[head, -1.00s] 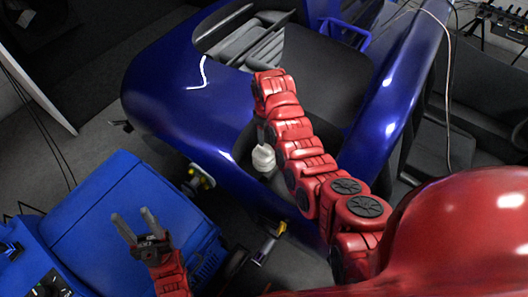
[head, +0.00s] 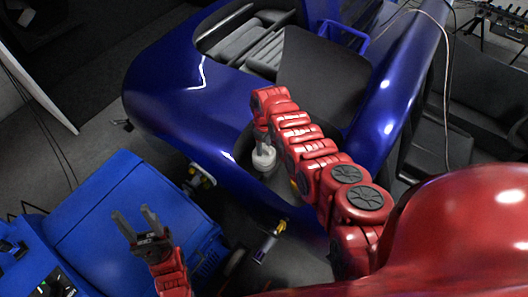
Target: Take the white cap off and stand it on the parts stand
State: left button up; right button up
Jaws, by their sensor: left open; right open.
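The white cap (head: 264,160) sits in the dark recess in the side of the dark blue car body, near the middle of the head view. My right arm reaches in from the right, and its gripper (head: 262,143) points down just over the cap. Its fingers are small and partly hidden by the wrist, so I cannot tell whether they touch the cap. My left gripper (head: 136,219) is open and empty, in front of the blue machine at lower left. I cannot pick out the parts stand with certainty.
The blue car body (head: 165,95) curves around the recess. A blue machine (head: 105,205) with a control panel stands at lower left. A silver and yellow fitting (head: 268,243) sticks out below the recess. A cable (head: 447,90) hangs at right.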

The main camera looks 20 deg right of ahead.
jog(key=c, duration=0.9)
grip_shut()
jog(key=shift+r, duration=0.15)
